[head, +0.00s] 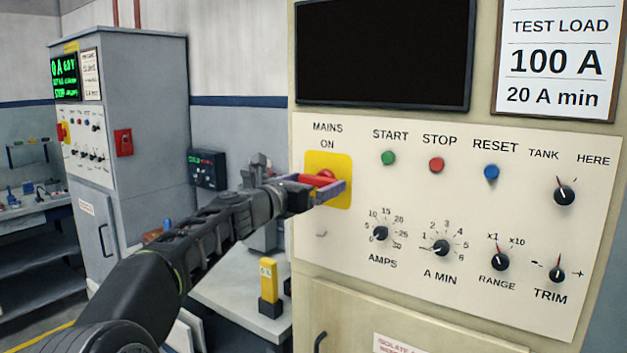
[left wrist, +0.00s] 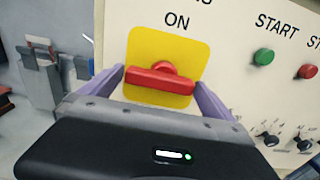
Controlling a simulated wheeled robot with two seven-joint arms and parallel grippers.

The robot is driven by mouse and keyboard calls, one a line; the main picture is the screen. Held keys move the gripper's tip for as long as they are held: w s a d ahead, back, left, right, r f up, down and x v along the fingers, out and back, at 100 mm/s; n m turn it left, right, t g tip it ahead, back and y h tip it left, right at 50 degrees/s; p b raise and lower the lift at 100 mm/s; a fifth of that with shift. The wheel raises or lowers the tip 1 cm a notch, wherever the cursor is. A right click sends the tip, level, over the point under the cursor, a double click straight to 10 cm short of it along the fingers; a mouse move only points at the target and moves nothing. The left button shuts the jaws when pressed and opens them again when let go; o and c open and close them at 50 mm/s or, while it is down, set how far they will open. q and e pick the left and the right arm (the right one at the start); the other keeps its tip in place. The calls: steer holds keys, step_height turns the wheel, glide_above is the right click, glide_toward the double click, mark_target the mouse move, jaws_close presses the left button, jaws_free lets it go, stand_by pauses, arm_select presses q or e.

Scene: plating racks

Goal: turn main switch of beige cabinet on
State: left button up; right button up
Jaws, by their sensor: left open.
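The beige cabinet (head: 440,290) stands at the right in the head view, with a cream control panel. Its main switch is a red handle (left wrist: 160,80) on a yellow plate (left wrist: 172,48), under the words MAINS ON. The handle lies roughly level across the plate. In the head view the yellow plate (head: 341,165) is partly hidden by my left gripper (head: 330,188). In the left wrist view my left gripper (left wrist: 162,88) is open, with one purple finger at each end of the red handle. I cannot tell whether the fingers touch it. My right gripper is not in view.
Green (head: 388,158), red (head: 436,165) and blue (head: 491,172) buttons and several black knobs sit right of the switch. The cabinet's screen (head: 385,52) is dark. A grey cabinet (head: 140,120) stands at the left. A yellow block-like item (head: 268,281) stands on a low bench (head: 235,300).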

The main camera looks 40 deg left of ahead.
arm_select(q)
steer(key=shift+c, duration=0.3)
steer(key=c, duration=1)
steer(key=shift+c, duration=0.2)
